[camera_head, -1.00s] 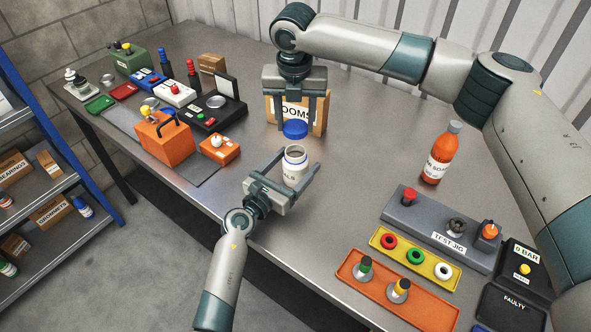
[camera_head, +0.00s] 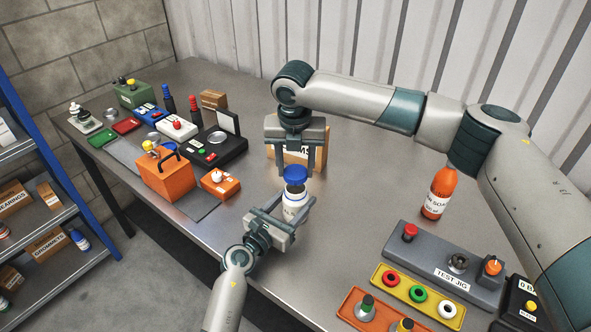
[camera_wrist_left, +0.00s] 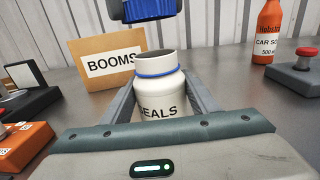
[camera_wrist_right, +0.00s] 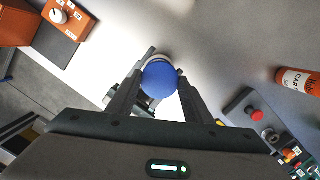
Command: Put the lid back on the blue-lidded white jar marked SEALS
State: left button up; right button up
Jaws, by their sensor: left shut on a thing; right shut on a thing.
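The white jar (camera_head: 293,203) marked SEALS stands upright and open on the table. My left gripper (camera_head: 284,212) is shut on its sides; the left wrist view shows the jar (camera_wrist_left: 158,95) between the fingers. The blue lid (camera_head: 295,173) is held by my right gripper (camera_head: 296,170), which points straight down. In the left wrist view the lid (camera_wrist_left: 150,8) hangs above the jar's mouth with a gap between them. In the right wrist view the lid (camera_wrist_right: 159,80) sits between the fingertips and hides most of the jar.
A cardboard box (camera_wrist_left: 108,62) marked BOOMS stands behind the jar. An orange bottle (camera_head: 438,193) and the grey test jig (camera_head: 430,258) are to the right. An orange toolbox (camera_head: 165,175) and several devices are to the left. Bare table surrounds the jar.

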aim_at(295, 173)
jog(key=shift+f, duration=1.05)
jog(key=shift+f, duration=0.9)
jog(key=shift+f, duration=0.5)
